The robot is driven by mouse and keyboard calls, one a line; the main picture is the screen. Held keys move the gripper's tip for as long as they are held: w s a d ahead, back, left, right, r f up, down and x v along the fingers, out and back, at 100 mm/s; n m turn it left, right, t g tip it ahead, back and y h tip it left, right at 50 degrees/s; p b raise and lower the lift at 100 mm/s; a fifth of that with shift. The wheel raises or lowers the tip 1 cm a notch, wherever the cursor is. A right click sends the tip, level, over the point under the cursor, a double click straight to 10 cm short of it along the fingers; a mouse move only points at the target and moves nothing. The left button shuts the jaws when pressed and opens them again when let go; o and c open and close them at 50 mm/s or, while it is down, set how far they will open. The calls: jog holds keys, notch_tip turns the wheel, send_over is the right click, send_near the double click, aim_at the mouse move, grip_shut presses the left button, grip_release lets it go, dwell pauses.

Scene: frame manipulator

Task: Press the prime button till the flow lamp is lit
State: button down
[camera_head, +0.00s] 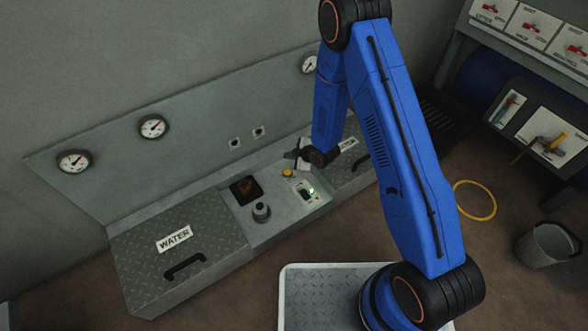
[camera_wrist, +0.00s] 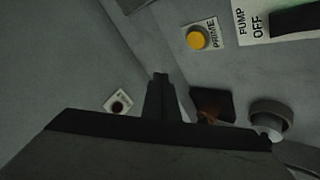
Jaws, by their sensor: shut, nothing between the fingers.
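The yellow prime button (camera_head: 288,172) sits on the grey console between the two tread-plate lids. In the wrist view the button (camera_wrist: 196,39) is beside its PRIME label, and nothing touches it. My gripper (camera_head: 297,155) is over the back of the console, just behind the button in the head view. In the wrist view its fingers (camera_wrist: 160,78) are shut and empty, apart from the button. Two small dark round fittings (camera_head: 246,137) are on the back panel; one (camera_wrist: 118,103) shows dark in the wrist view. I cannot read which is the flow lamp.
A pump switch plate (camera_head: 308,192) with a green light is right of the button; its OFF lettering (camera_wrist: 258,27) shows in the wrist view. A round knob (camera_head: 261,211) and dark square recess (camera_head: 245,190) are left. Gauges (camera_head: 153,127) line the back panel.

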aim_at(290, 173)
jog(key=shift+d+f, duration=0.1)
jog(key=shift+f, duration=4.35)
jog(key=shift+f, duration=0.35)
jog(key=shift+f, duration=0.45)
jog(key=shift+r, duration=0.85)
jog(key=shift+r, duration=0.1)
jog(key=shift+r, duration=2.4)
